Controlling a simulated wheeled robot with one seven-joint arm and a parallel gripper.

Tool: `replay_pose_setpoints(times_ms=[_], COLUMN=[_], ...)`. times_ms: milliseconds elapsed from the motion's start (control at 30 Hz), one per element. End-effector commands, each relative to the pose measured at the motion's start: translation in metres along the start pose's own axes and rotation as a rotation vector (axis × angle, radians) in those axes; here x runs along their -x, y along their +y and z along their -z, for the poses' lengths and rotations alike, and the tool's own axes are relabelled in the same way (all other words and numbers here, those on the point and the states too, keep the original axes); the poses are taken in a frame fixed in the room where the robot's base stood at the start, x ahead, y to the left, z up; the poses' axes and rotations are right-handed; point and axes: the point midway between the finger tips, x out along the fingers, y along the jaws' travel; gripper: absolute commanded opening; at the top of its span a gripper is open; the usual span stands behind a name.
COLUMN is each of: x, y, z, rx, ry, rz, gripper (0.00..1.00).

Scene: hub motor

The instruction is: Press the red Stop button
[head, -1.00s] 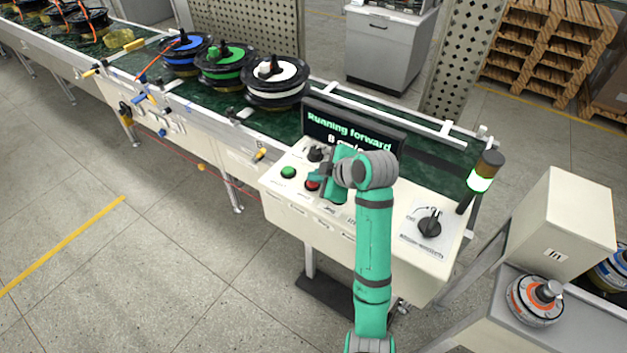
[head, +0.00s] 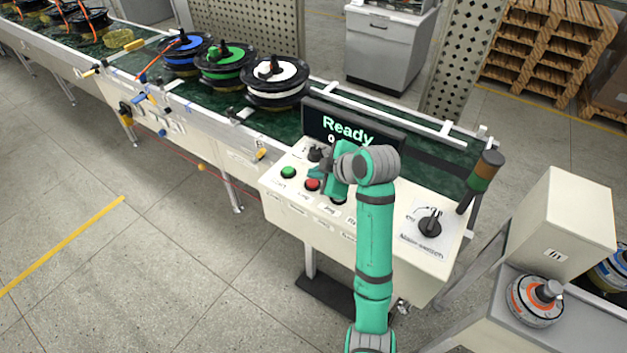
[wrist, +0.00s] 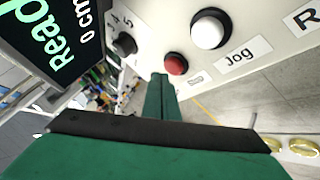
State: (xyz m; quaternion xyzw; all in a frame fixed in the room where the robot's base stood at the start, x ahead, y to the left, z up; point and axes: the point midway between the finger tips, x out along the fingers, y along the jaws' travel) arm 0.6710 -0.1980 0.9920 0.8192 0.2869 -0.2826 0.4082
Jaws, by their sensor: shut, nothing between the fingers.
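The red Stop button (head: 312,184) sits on the sloped white control panel (head: 283,212), just right of the green button. In the wrist view the red button (wrist: 176,64) shows whole, beside the white Jog button (wrist: 208,30). My gripper (head: 318,172) is shut and empty, above the panel close to the red button. The display (head: 340,130) reads "Ready" and 0.
A green button (head: 288,172) and a black knob (head: 315,154) flank the red one. A main switch (head: 430,226) and an unlit signal tower (head: 483,180) stand to the right. Spools of cable (head: 275,85) sit on the conveyor behind.

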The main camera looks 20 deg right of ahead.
Motion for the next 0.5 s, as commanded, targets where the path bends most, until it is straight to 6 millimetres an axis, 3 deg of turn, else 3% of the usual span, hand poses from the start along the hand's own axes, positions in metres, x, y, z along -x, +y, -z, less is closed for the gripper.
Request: replay_pose_setpoints(times_ms=[500], x=[0.0048], y=[0.0037], z=[0.0039], rx=[0.001], ry=[0.001], rz=[-0.001], gripper=[0.00])
